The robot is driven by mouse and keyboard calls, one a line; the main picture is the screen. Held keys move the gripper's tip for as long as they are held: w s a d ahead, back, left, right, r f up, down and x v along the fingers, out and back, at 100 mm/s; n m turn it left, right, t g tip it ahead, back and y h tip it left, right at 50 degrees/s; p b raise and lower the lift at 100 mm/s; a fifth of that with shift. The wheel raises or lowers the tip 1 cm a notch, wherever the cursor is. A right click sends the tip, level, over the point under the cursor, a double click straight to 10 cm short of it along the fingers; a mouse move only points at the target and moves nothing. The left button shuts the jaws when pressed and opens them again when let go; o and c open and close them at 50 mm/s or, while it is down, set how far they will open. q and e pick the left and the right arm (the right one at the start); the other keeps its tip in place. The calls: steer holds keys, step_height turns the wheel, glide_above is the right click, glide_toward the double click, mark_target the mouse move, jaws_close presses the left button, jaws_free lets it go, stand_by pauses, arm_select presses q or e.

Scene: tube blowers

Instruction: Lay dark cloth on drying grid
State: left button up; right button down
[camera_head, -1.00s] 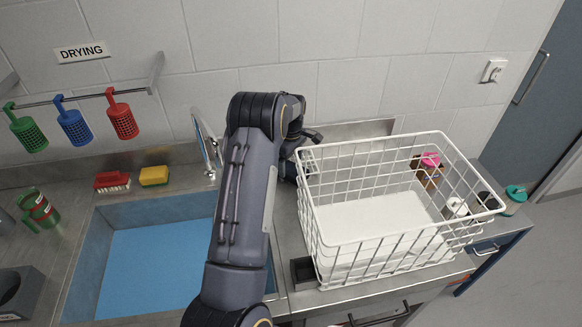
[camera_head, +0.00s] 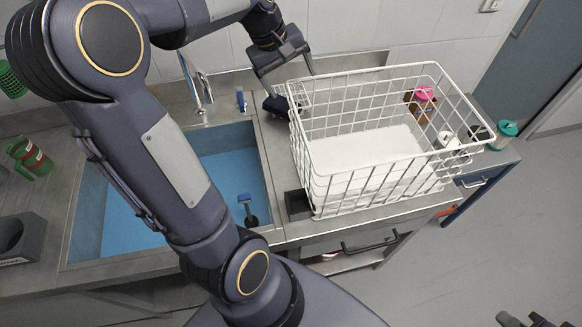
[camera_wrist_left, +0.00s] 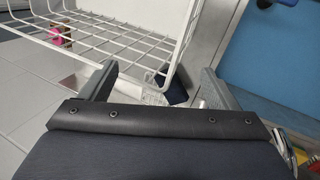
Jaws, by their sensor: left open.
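A small dark bundle, apparently the dark cloth (camera_head: 275,104), lies on the steel counter behind the basket's left corner. A dark blue patch in the left wrist view (camera_wrist_left: 178,90) looks like the same cloth. A small white grid (camera_head: 299,95) shows beside it at the basket's corner; I cannot tell for sure that it is the drying grid. My left gripper (camera_head: 282,72) is above the cloth, fingers spread and empty; its two fingers also show apart in the left wrist view (camera_wrist_left: 157,88). Only dark tips of my right gripper (camera_head: 525,319) show at the bottom right edge.
A blue-floored sink (camera_head: 215,165) holding a blue-handled brush (camera_head: 247,208) lies left. A tap (camera_head: 194,85) stands behind the sink.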

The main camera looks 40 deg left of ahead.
arm_select(q)
steer(key=s+d+f+m+t+h, duration=0.1)
steer(key=s+d+f+m+t, duration=0.1)
steer(key=s+d+m, duration=0.8)
steer(key=s+d+f, duration=0.1)
steer(key=s+d, duration=0.4)
steer(key=s, duration=0.4)
steer(key=shift+d, duration=0.2)
